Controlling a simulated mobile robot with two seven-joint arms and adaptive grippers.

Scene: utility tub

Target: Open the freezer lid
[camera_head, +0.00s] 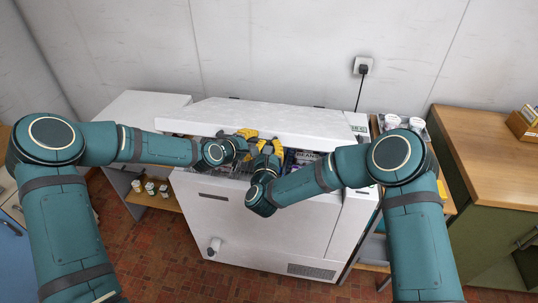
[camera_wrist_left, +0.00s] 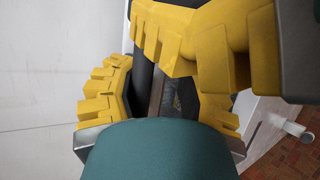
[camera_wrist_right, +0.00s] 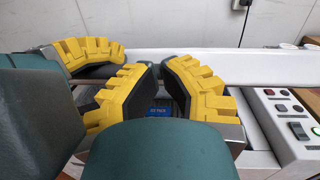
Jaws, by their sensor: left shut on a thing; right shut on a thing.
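The white chest freezer (camera_head: 265,235) stands against the wall. Its lid (camera_head: 285,116) is partly raised at the front, and packages (camera_head: 303,157) show in the gap below it. My left gripper (camera_head: 245,136) is at the middle of the lid's front edge, shut on the lid; its yellow fingers fill the left wrist view (camera_wrist_left: 165,95). My right gripper (camera_head: 268,148) is just right of it, also shut on the lid; its yellow fingers show in the right wrist view (camera_wrist_right: 162,88). The exact contact is hidden by the fingers. The two grippers are very close together.
A control panel (camera_wrist_right: 293,118) with buttons is on the freezer's right side. A wooden-topped cabinet (camera_head: 490,155) stands to the right, and a white-topped shelf unit (camera_head: 140,108) to the left. A cord runs down from a wall socket (camera_head: 363,66) behind the freezer.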

